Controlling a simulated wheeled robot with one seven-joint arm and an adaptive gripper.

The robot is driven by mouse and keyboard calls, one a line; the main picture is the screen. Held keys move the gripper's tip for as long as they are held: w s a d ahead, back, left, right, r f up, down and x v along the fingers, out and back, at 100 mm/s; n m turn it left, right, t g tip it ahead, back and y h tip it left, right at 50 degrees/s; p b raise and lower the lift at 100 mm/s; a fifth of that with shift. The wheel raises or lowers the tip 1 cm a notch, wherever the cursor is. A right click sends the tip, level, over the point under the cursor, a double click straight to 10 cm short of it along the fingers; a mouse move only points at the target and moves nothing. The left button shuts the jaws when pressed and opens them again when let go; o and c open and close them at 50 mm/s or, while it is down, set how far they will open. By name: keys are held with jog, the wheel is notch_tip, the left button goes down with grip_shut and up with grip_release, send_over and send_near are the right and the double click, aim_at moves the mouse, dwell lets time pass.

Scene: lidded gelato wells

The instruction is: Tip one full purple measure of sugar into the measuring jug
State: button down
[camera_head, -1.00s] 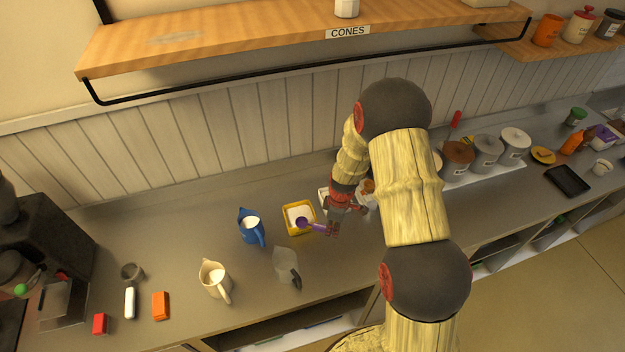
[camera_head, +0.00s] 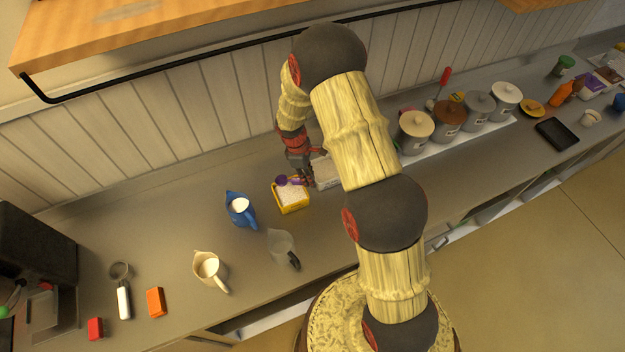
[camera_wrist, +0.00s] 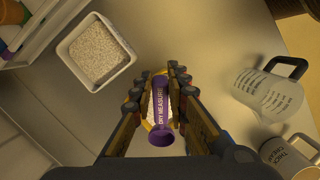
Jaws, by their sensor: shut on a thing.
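The purple measure (camera_head: 282,180) is at the back edge of the yellow sugar tub (camera_head: 292,204), seemingly just above it. White sugar shows in the tub. My gripper (camera_head: 307,181) is shut on the measure's handle, right of its cup. In the wrist view the handle, lettered as a dry measure (camera_wrist: 160,98), lies between the fingers (camera_wrist: 168,75). I cannot tell how full the cup is. The clear measuring jug (camera_head: 280,245) with a dark handle stands upright in front of the tub. It also shows at right in the wrist view (camera_wrist: 268,94), with printed marks.
A blue jug (camera_head: 240,212) with white contents stands left of the tub; a cream jug (camera_head: 207,268) stands nearer the front. A pale box of grains (camera_wrist: 97,52) is close by. Lidded wells (camera_head: 415,133) line the right.

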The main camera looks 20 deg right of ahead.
jog(key=shift+w+a+r+g+h, duration=0.25)
jog(key=shift+w+a+g+h, duration=0.3)
jog(key=shift+a+g+h, duration=0.4)
jog(key=shift+d+f+h+b, duration=0.25)
jog(key=shift+b, duration=0.15)
notch_tip(320, 180, down, 2)
jog(key=shift+s+d+f+b, duration=0.1)
jog(key=shift+b, duration=0.65)
jog(key=shift+f+b, duration=1.4)
jog(key=shift+f, duration=0.7)
